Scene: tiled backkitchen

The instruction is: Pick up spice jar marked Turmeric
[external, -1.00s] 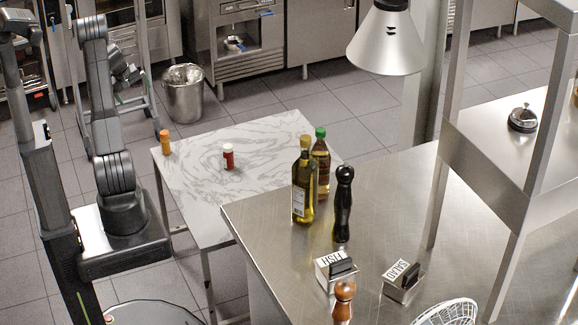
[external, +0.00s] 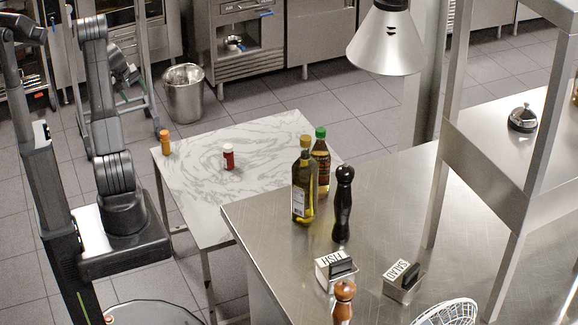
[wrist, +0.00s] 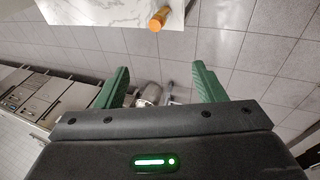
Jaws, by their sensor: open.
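An orange-yellow spice jar with an orange cap (external: 165,142) stands upright at the left end of the marble-topped table (external: 205,195). It also shows in the wrist view (wrist: 158,19), at the edge of the table top. No label is readable on either jar, so I judge the orange-yellow one turmeric by colour only. My gripper (wrist: 162,80) is open, with its green fingers wide apart and nothing between them. It is clear of the jars.
A steel counter (external: 270,240) at the right bears an oil bottle (external: 303,185), a green-capped bottle (external: 321,165), a black pepper mill (external: 343,205) and label holders. A metal bin (external: 184,93) stands behind the table. The marble top is mostly clear around the jars.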

